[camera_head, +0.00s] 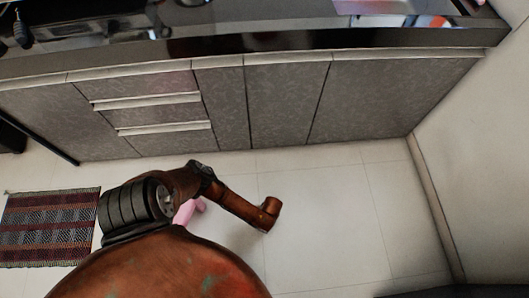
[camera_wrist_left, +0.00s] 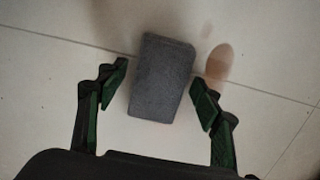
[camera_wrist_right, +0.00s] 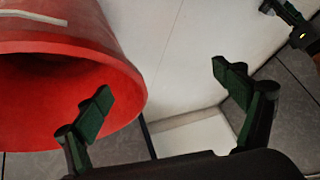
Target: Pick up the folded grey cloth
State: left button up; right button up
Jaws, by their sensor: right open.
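The folded grey cloth (camera_wrist_left: 162,78) is a dark grey, roughly rectangular block on the pale tiled floor in the left wrist view. My left gripper (camera_wrist_left: 158,88) is open, with one finger on each side of the cloth. Pale floor shows between each finger and the cloth, so they look apart; the height above it is hard to tell. My right gripper (camera_wrist_right: 163,80) is open and empty, its left finger in front of a large red-orange vessel (camera_wrist_right: 75,55). The cloth and both grippers' fingers are not visible in the head view.
A rounded rusty-brown body (camera_head: 160,270) with a bent pipe (camera_head: 240,205), a dark ribbed wheel-like part (camera_head: 130,208) and a pink piece (camera_head: 187,211) fills the lower head view. Grey cabinets (camera_head: 270,100) stand behind. A striped mat (camera_head: 50,228) lies left; floor at right is clear.

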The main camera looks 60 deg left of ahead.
pick_arm(q)
jog(key=c, duration=1)
jog(key=shift+r, duration=0.15)
pick_arm(e)
jog(key=shift+r, duration=0.1)
